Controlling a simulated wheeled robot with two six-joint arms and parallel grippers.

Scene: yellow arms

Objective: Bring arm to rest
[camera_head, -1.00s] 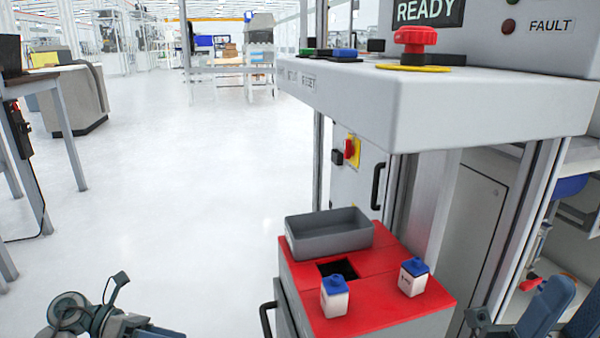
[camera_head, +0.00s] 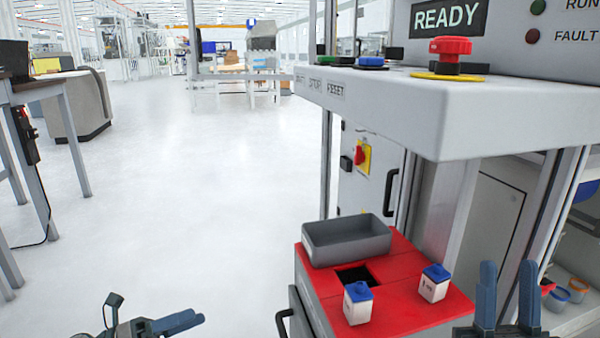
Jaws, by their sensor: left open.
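My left gripper (camera_head: 181,322) is at the bottom left edge of the head view, its blue-grey fingers pointing right over the floor. It is open and holds nothing that I can see. My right gripper (camera_head: 508,288) is at the bottom right, its two blue fingers pointing up with a gap between them. It is open and empty, in the picture just right of the red-topped cart (camera_head: 400,312). Most of both arms is out of view.
On the cart are a grey bin (camera_head: 345,252), a square dark opening (camera_head: 355,277) and two small white containers with blue lids (camera_head: 358,304) (camera_head: 434,284). A machine console (camera_head: 440,110) with a red button (camera_head: 450,50) overhangs behind.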

